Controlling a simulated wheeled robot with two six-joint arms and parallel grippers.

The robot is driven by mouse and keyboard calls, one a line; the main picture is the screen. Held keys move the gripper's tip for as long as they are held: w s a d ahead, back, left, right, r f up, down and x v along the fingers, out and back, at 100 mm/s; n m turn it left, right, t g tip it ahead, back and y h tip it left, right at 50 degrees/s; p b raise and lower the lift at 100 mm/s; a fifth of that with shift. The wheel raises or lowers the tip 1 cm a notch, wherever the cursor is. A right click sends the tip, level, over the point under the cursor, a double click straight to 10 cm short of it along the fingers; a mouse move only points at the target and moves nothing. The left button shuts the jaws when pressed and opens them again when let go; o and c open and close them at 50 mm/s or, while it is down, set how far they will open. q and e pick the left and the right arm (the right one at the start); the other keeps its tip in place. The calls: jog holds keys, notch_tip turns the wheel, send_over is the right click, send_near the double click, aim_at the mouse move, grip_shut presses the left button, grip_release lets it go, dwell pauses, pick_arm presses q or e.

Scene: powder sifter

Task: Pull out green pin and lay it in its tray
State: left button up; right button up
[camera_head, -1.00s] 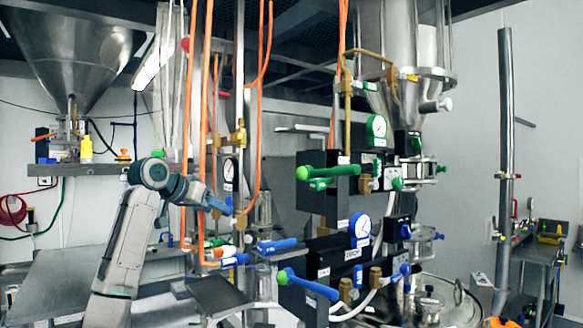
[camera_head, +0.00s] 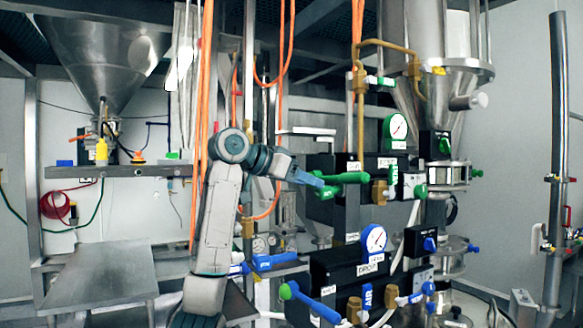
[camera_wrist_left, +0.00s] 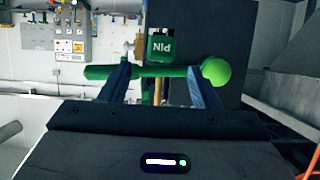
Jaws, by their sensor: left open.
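The green pin (camera_head: 350,178) is a horizontal green bar with a ball end, at the front of a black block in the head view. My left gripper (camera_head: 318,181) is at its left part, with the fingers open. In the left wrist view, the green pin (camera_wrist_left: 180,72) runs across the two spread fingertips of my left gripper (camera_wrist_left: 160,82), with its green ball to the right. A green tag reading PIN (camera_wrist_left: 161,46) is just beyond it. I cannot tell whether the fingers touch the pin. I cannot make out its tray for certain. My right gripper is not in view.
Below is a similar blue bar with a green ball (camera_head: 310,302). Orange hoses (camera_head: 205,100) hang close to my left arm. A shelf (camera_head: 125,171) at the left has small blue and green patches along it. A bare metal table (camera_head: 100,280) stands below it.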

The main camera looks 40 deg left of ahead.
aim_at(335, 190)
pick_arm(q)
jog(key=p+x, duration=0.1)
jog(key=x, duration=0.3)
jog(key=shift+w+d, duration=0.1)
jog(key=shift+w, duration=0.25)
jog(key=shift+w+d+f+p, duration=0.2)
jog(key=shift+w+f+p, duration=0.1)
jog(key=shift+w, duration=0.25)
jog(key=shift+f, duration=0.1)
jog(key=shift+w, duration=0.1)
jog(key=shift+c, duration=1)
jog(key=c, duration=0.7)
jog(key=shift+c, duration=1.1)
jog(key=shift+s, duration=0.2)
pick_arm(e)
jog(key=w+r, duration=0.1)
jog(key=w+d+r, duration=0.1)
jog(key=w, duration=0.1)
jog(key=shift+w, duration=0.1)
